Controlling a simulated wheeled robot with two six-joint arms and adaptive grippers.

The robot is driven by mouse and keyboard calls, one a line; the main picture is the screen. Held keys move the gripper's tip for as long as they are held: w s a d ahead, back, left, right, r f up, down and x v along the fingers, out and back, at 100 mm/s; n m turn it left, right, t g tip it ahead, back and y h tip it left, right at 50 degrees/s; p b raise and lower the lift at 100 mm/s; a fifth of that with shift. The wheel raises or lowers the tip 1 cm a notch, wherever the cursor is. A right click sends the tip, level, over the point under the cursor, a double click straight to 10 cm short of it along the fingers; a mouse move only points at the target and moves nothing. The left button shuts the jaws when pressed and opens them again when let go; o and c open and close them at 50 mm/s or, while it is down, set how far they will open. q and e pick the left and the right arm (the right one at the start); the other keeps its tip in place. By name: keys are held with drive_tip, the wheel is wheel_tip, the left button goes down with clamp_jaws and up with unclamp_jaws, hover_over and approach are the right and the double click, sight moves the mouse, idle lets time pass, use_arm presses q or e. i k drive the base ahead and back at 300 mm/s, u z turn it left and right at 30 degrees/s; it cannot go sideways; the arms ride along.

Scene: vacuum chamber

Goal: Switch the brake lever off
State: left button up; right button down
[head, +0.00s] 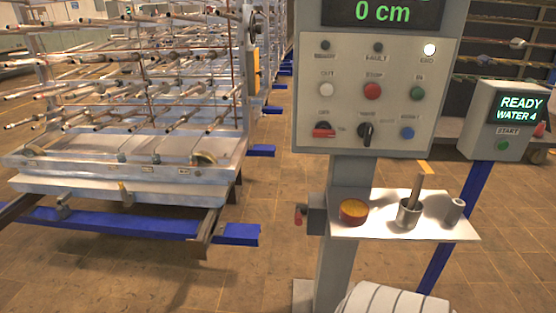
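A grey control panel (420,60) stands on a column at right of centre. In its bottom row are a red lever-like switch (323,130) lying sideways at the left, a black rotary switch (366,133) with its handle roughly upright, and a blue button (407,132). The small labels are too blurred to tell surely which control is the brake lever. A small red handle (299,216) also sticks out at the left of the column. Neither of my grippers is in view.
A shelf (385,229) below the panel holds a yellow-orange round item (353,211), a cup with a stick (409,212) and a small grey cylinder (454,210). A rack cart (130,170) stands left. Floor between cart and column is clear.

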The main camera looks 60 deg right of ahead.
sight(301, 208)
drive_tip(key=z, duration=0.6)
drive_tip(key=i, duration=0.8)
drive_tip(key=z, duration=0.8)
